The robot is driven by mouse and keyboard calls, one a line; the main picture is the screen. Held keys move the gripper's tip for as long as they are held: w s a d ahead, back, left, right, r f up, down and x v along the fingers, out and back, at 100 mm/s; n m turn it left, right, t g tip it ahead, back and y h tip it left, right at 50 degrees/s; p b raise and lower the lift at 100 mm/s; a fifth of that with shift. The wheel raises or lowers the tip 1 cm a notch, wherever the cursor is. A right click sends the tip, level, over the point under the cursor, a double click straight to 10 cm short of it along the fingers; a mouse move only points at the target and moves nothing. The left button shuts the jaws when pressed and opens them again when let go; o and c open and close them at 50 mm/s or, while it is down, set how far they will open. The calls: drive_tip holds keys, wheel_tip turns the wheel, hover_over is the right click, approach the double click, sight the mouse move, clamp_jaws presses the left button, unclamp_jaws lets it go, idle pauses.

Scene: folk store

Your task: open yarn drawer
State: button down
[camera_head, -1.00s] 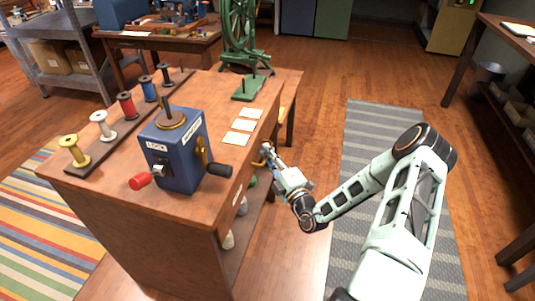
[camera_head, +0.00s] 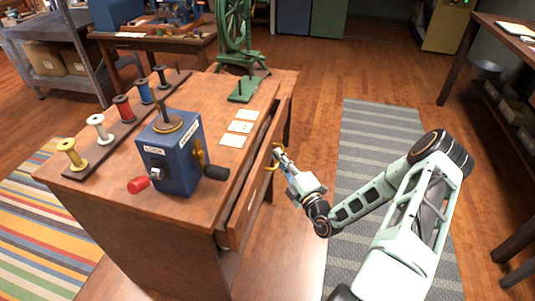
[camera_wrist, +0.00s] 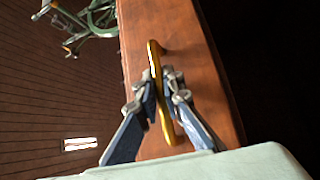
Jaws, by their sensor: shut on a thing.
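The yarn drawer (camera_head: 251,191) is in the right side of the wooden cabinet (camera_head: 130,232) and stands partly out, with a dark gap along its top. Its brass handle (camera_wrist: 166,118) runs across the middle of the wrist view, in front of the wooden drawer front (camera_wrist: 205,70). My gripper (camera_wrist: 160,90) is shut on the handle, one finger on each side of it. In the head view my gripper (camera_head: 280,154) is at the drawer's front, near its far end. The drawer's inside is mostly hidden.
A grey rug (camera_head: 372,150) covers clear floor to the right.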

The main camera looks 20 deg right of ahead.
drive_tip(key=s+d, duration=0.6)
drive_tip(key=d, duration=0.4)
drive_tip(key=s+d, duration=0.6)
drive_tip(key=d, duration=0.4)
drive_tip(key=shift+d, duration=0.4)
drive_tip(key=c, duration=2.3)
unclamp_jaws()
drive_tip(key=shift+c, duration=0.2)
drive_tip(key=v, duration=1.2)
drive_tip(key=shift+a, duration=0.1)
